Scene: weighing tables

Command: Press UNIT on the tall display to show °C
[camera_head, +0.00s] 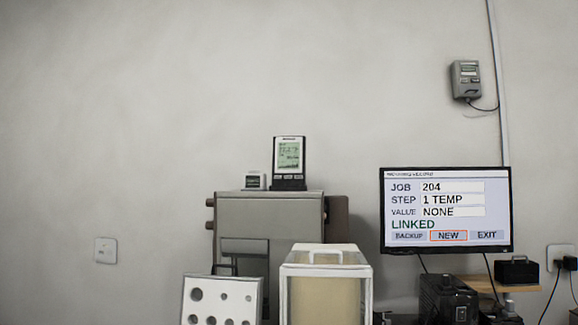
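The tall display (289,160) stands upright on top of a grey cabinet, left of the picture's middle. It has a dark frame and a pale green screen whose digits are too small to read. My gripper is not in view.
The grey cabinet (232,210) bears both displays. In front stand a clear-sided case (327,255) with a handle and a white panel with round holes (222,283). A monitor (446,247) at right reads "STEP 1 TEMP", "VALUE NONE", "LINKED". A grey unit (465,80) hangs on the wall.

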